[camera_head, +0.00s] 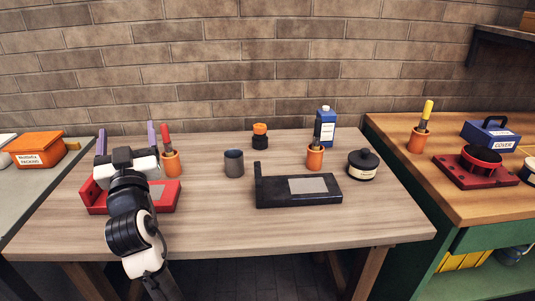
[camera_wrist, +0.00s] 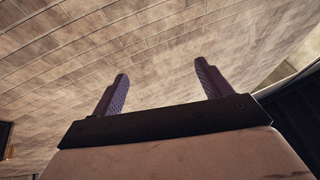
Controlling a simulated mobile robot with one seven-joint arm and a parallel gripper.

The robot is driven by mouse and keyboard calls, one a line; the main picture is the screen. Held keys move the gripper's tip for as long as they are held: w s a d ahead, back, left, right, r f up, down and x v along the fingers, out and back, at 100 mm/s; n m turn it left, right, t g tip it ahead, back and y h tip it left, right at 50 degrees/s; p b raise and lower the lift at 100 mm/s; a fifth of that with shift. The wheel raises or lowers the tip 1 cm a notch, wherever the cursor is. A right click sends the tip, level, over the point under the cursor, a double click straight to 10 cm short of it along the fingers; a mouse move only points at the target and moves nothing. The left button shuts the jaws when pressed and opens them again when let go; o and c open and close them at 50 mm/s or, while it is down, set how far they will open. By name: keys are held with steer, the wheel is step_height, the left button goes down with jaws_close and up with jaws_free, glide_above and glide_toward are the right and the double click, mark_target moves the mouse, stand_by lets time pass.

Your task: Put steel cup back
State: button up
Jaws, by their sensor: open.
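A grey steel cup (camera_head: 234,163) stands upright on the wooden table, near the middle and towards the back. My gripper (camera_head: 126,140) is to the left of the cup, raised over the left part of the table. Its two purple fingers are wide apart and nothing is between them. In the wrist view my gripper (camera_wrist: 162,85) is also open and empty, with only the brick wall beyond it. The cup is not in the wrist view. My arm hides part of a red tray (camera_head: 163,197) below the gripper.
A black tray (camera_head: 297,194) with a grey plate lies right of the cup. Orange holders with a red-handled tool (camera_head: 168,160) and a dark-handled tool (camera_head: 315,156) stand on either side. The front of the table is clear.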

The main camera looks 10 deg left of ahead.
steer(key=w+d+f+m+g+h+p, duration=0.2)
steer(key=w+d+f+m+h, duration=0.35)
steer(key=w+f+h, duration=0.35)
steer(key=m+g+h+p, duration=0.2)
steer(key=g+h+p, duration=0.1)
steer(key=h, duration=0.2)
glide_toward(234, 156)
steer(key=shift+w+d+r, duration=0.15)
steer(key=shift+w+d, duration=0.1)
steer(key=shift+d, duration=0.2)
steer(key=shift+w+d+r, duration=0.15)
steer(key=shift+w+d, duration=0.1)
steer(key=shift+d, duration=0.25)
steer(key=p+x, duration=0.2)
steer(key=x, duration=0.3)
steer(key=shift+w+a+r, duration=0.1)
steer(key=shift+w+a, duration=0.05)
steer(key=shift+w+f+y, duration=0.25)
steer(key=shift+w+y, duration=0.05)
steer(key=shift+w, duration=0.15)
steer(key=c, duration=1.2)
